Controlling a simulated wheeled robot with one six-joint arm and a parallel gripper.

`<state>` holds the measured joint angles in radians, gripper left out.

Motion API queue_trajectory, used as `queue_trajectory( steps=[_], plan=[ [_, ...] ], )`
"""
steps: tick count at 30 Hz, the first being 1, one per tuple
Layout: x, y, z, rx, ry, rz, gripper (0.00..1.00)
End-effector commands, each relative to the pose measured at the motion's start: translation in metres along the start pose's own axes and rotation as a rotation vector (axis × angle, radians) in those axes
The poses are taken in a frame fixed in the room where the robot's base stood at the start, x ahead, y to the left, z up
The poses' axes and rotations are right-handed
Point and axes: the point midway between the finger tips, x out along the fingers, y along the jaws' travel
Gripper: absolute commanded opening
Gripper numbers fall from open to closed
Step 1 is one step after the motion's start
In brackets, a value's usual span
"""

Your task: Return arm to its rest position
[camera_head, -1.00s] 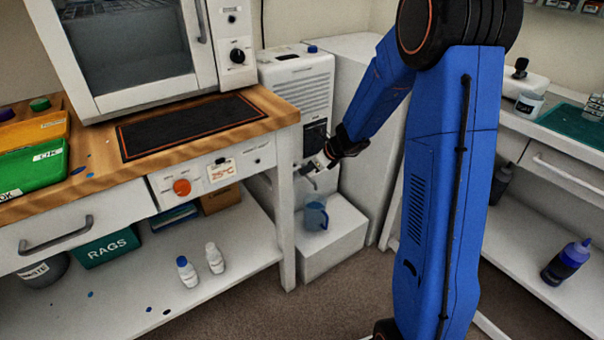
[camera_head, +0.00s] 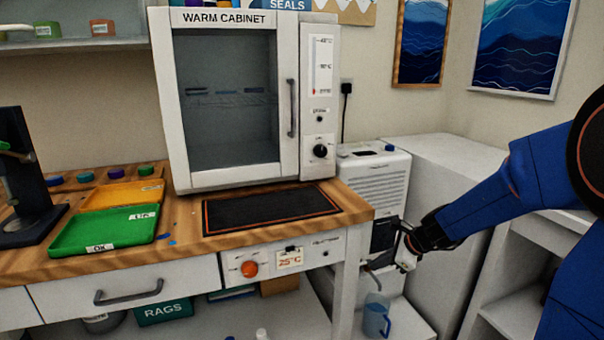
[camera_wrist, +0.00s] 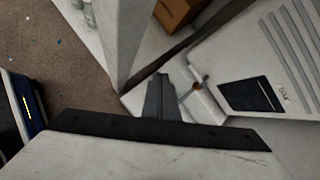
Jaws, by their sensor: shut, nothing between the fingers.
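My blue arm reaches in from the right side of the head view. My gripper (camera_head: 378,264) is shut and empty, in front of the white louvred unit (camera_head: 376,183) and above a blue jug (camera_head: 376,318). It is apart from the jug. In the wrist view the narrow grey fingers of my gripper (camera_wrist: 165,98) are together with nothing held. The white unit with its dark panel (camera_wrist: 250,95) lies to their right. I cannot tell how close the fingertips are to it.
The workbench (camera_head: 185,256) with the warm cabinet (camera_head: 290,170) stands left of my gripper. Its corner leg (camera_head: 346,295) is close by. A tall white block (camera_head: 440,185) stands behind my forearm. A green tray (camera_head: 105,232) lies on the bench.

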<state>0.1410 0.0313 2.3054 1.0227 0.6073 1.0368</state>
Motion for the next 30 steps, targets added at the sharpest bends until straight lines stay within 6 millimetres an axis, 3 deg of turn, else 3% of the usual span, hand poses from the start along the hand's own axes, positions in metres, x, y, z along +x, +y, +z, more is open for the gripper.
queue_trajectory(
  steps=[6,14,23,30],
  plan=[
    [-0.051,0.050,0.018,-0.389,0.022,0.035,0.00],
    [-0.105,0.107,0.020,-0.837,0.073,0.085,0.00],
    [-0.161,0.168,0.000,-1.330,0.165,0.162,0.00],
    [-0.203,0.209,-0.029,-1.696,0.267,0.246,0.00]
  ],
)
